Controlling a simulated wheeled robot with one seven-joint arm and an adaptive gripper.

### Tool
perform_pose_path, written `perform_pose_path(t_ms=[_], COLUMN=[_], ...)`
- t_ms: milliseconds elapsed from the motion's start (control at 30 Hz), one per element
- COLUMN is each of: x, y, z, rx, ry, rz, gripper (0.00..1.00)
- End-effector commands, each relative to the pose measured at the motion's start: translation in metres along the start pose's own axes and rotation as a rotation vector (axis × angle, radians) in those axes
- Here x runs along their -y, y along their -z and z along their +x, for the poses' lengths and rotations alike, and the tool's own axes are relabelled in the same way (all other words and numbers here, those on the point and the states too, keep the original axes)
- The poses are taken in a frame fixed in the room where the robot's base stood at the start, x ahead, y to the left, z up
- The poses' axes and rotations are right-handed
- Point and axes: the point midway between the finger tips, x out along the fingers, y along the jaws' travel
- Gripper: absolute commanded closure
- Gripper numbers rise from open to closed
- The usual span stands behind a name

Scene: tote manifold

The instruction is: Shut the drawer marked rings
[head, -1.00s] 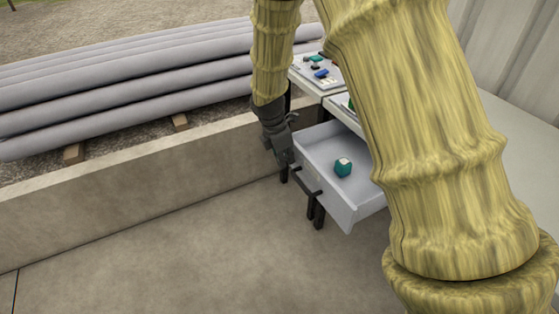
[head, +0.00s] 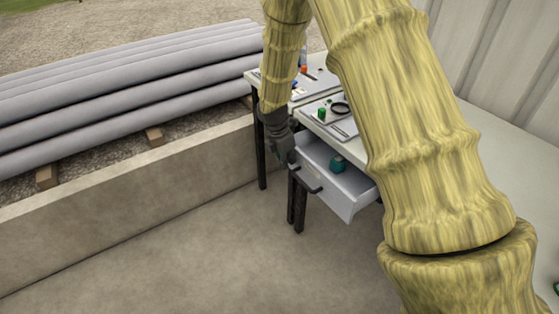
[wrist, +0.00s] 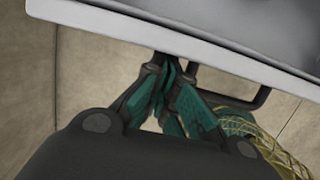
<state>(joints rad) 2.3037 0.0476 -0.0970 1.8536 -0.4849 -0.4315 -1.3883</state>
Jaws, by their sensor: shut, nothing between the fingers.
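A pale grey drawer (head: 345,201) stands partly open under a white-topped table, with a dark bar handle (head: 307,181) on its front. No marking on it is readable. A teal block (head: 337,163) lies inside. My gripper (head: 291,162) is at the left end of the drawer front, near the handle. In the wrist view my closed fingers (wrist: 166,82) are empty and close against the drawer's front edge (wrist: 190,45), beside the handle (wrist: 245,100). Whether they touch it is unclear. My arm hides the drawer's right side in the head view.
The tabletop holds a tray (head: 345,127) with a black ring (head: 340,107) and a green piece (head: 322,114). A second table (head: 257,77) with small items adjoins behind. A low concrete wall (head: 130,200) and grey pipes (head: 120,95) are left. The floor in front is clear.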

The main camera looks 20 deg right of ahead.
Motion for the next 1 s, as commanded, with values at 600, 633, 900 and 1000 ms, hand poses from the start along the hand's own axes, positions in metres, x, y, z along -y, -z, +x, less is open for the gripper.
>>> perform_pose_path(t_ms=[600,633,900,1000], x=[0.000,0.000,0.000,0.000], y=[-0.083,-0.083,-0.084,-0.084], z=[0.020,0.020,0.021,0.021], rx=[0.000,0.000,0.000,0.000], ry=[0.000,0.000,0.000,0.000], rz=[0.001,0.001,0.001,0.001], gripper=[1.00,1.00,1.00,1.00])
